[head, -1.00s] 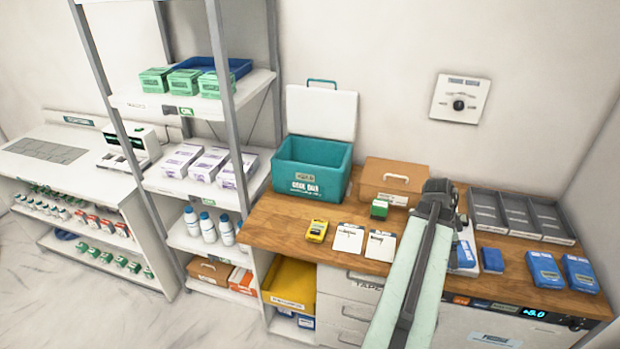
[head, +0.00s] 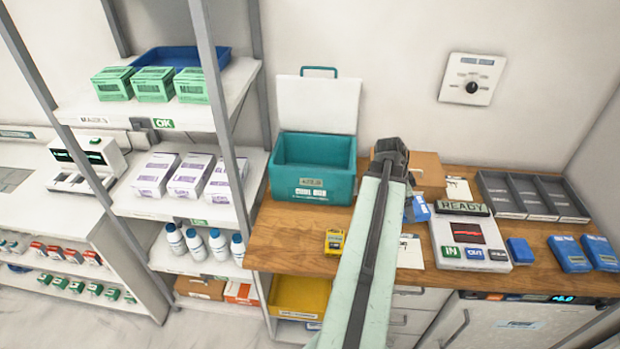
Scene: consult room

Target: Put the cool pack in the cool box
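The teal cool box (head: 313,185) stands at the back left of the wooden counter with its white lid raised against the wall. My gripper (head: 400,190) is over the counter, right of the cool box, its fingers hidden behind my arm. A blue cool pack (head: 419,209) shows just right of my arm. It keeps its place below my gripper across the frames, so it appears held. Two similar blue packs (head: 571,254) (head: 601,253) lie at the right end of the counter.
A brown box (head: 428,170) stands behind my arm. A white device reading READY (head: 470,240), a small blue block (head: 520,251) and grey trays (head: 533,196) are on the right. A yellow device (head: 334,241) lies in front of the cool box. A shelf upright (head: 212,100) stands left.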

